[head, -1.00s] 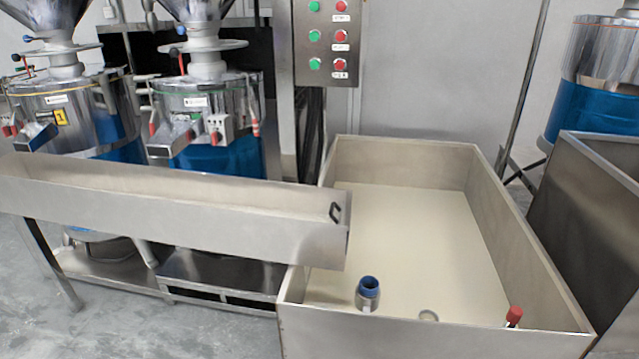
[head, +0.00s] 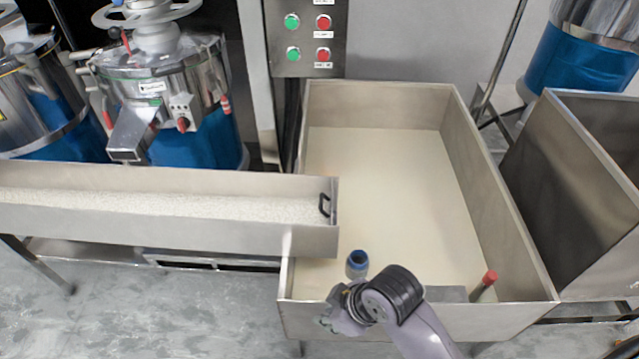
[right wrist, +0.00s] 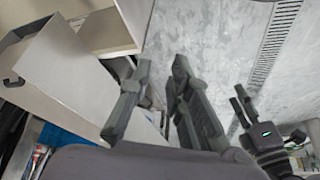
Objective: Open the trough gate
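The long metal trough (head: 150,228) comes in from the left in the head view, with pale grains (head: 150,205) inside. Its gate is at the right end and has a black handle (head: 324,205); I see no gap at the gate. My right gripper (right wrist: 160,63) is open in the right wrist view, fingers apart with nothing between them. In the head view my right arm is below and right of the handle, apart from it, and hides its own fingers. My left gripper (right wrist: 238,97) shows at the right of the wrist view, its opening unclear.
A large metal tank (head: 420,320) stands under and right of the trough end. A blue-topped pipe (head: 357,262) and a red-handled part (head: 485,284) are at its near side. A button panel (head: 307,40) and a blue grinder (head: 175,100) stand behind. Grey floor is open in front.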

